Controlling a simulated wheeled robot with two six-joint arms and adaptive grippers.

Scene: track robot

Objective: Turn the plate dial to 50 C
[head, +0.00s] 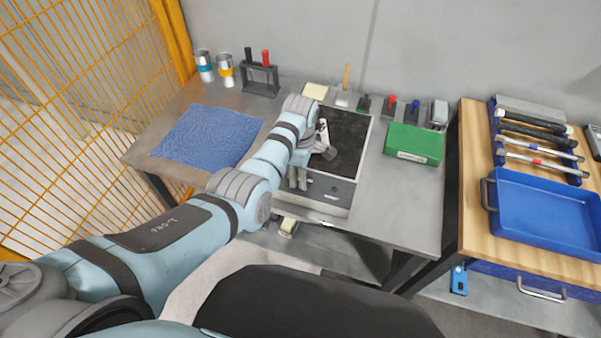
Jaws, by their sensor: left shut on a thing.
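The hot plate (349,127) is a grey box with a black top. It stands on the grey metal bench, and its front panel (342,193) faces me. My left arm reaches over from the left. My left gripper (298,183) points down at the left part of the front panel and is shut on the plate dial there. The dial is hidden behind the fingers and wrist, so its pointer and any temperature marks cannot be read. My right gripper is not in view.
A blue cloth mat (207,137) lies left of the plate and a green box (413,145) right of it. Small tools stand along the back. A wooden table with a blue tray (545,212) is at right. An orange mesh fence (85,80) stands at left.

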